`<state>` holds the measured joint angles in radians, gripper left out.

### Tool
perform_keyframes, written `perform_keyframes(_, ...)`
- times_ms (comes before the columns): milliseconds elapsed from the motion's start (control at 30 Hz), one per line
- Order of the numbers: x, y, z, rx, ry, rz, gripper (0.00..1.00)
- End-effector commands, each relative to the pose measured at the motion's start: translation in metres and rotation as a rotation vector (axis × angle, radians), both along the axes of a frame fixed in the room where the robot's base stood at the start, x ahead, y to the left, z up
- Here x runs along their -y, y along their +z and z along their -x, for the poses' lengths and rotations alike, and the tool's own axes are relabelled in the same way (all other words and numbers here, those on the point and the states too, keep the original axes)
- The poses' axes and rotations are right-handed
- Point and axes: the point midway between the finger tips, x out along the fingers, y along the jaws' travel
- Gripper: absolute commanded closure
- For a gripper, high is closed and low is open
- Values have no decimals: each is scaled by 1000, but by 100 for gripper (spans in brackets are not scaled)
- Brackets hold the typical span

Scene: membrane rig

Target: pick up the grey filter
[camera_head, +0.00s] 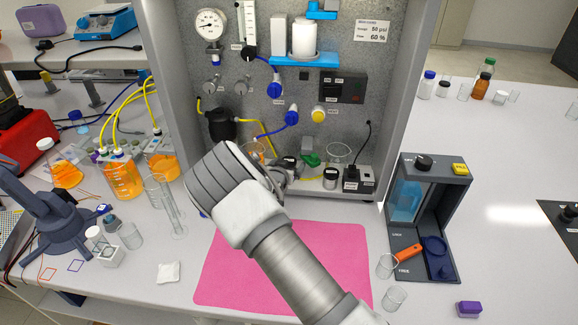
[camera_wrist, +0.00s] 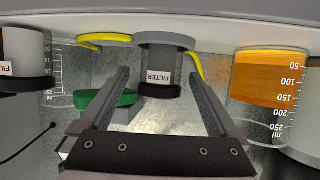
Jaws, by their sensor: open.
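In the wrist view, which is upside down, a grey filter (camera_wrist: 159,57) with a wide grey flange, a black end band and a "FILTER" label is at the centre. My gripper (camera_wrist: 159,76) is open, with its two fingers pointing toward this filter, one on either side; contact cannot be told. A second, paler filter (camera_wrist: 22,48) with a black end is at the left of the wrist view. In the head view, a labelled pale cylinder (camera_head: 331,178) stands on the rig's base, right of my gripper. My wrist hides part of that base area.
A green object (camera_wrist: 108,101) lies close to the left finger; it also shows in the head view (camera_head: 311,159). A beaker of orange liquid (camera_wrist: 268,80) is to the right in the wrist view. An empty beaker (camera_head: 339,154) stands nearby. The pink mat (camera_head: 215,275) is clear beside my arm.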

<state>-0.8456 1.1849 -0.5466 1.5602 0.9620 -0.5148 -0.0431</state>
Motion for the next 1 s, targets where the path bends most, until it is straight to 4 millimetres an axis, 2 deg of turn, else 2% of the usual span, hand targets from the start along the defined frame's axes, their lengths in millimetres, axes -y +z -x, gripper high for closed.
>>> perform_keyframes(267, 1, -2, -3, 0, 0, 0, 3)
perform_keyframes(367, 0, -2, -3, 0, 0, 0, 18)
perform_keyframes(800, 0, -2, -3, 0, 0, 0, 95)
perform_keyframes(1000, 0, -1, -3, 0, 0, 0, 95)
